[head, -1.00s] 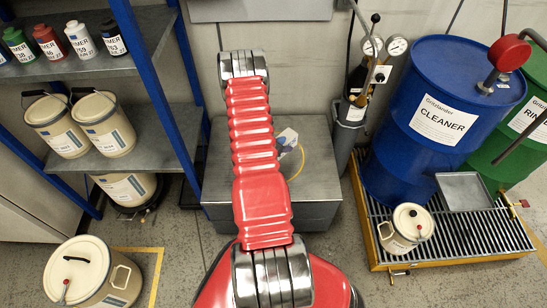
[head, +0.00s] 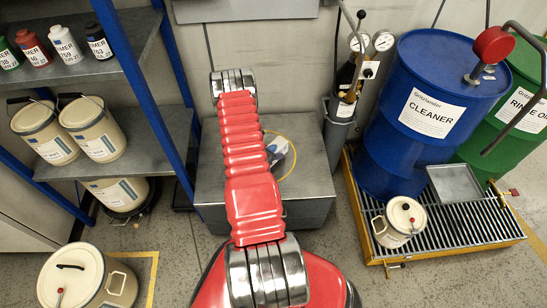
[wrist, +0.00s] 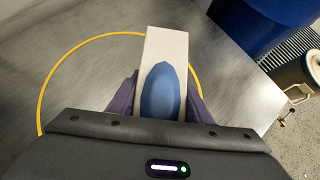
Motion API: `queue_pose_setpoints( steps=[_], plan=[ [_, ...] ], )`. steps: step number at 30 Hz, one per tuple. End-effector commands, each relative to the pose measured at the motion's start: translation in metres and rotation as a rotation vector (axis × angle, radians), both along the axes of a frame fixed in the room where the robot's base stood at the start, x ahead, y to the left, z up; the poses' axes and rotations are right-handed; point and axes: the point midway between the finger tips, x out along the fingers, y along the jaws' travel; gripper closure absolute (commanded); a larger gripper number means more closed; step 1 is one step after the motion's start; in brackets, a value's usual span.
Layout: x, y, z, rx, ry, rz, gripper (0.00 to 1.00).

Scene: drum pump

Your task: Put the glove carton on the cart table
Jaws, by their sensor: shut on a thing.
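The glove carton (wrist: 166,52) is a white box with a blue oval on its face, gripped between the dark purple fingers of my gripper (wrist: 162,95) in the wrist view. The grey metal cart table (wrist: 85,62) lies under it, with a yellow ring on its top around the carton. In the head view the cart table (head: 310,185) stands behind my red arm. Part of the carton (head: 275,146) shows to the right of the arm, inside the ring. I cannot tell whether the carton touches the table. My gripper is mostly hidden there.
A shelf with bottles and cans (head: 100,72) stands at the left. A blue drum (head: 425,125), a green drum (head: 510,125) and a small can (head: 399,222) stand on a yellow-framed grate at the right. A grey pump holder (head: 338,130) stands beside the cart table. Another can (head: 88,278) is on the floor.

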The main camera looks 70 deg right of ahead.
Motion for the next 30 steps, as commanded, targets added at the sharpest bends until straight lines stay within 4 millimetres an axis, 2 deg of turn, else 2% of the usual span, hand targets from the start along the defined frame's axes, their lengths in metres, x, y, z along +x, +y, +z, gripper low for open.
queue_pose_setpoints(
  steps=[9,21,22,30],
  plan=[
    [0.000,0.000,-0.032,-0.001,0.000,0.000,0.88],
    [0.000,0.000,-0.036,-0.001,0.000,0.000,0.88],
    [0.000,0.000,-0.036,0.000,0.001,0.001,0.54],
    [-0.001,-0.001,-0.036,0.000,0.000,-0.001,0.36]
  ],
)
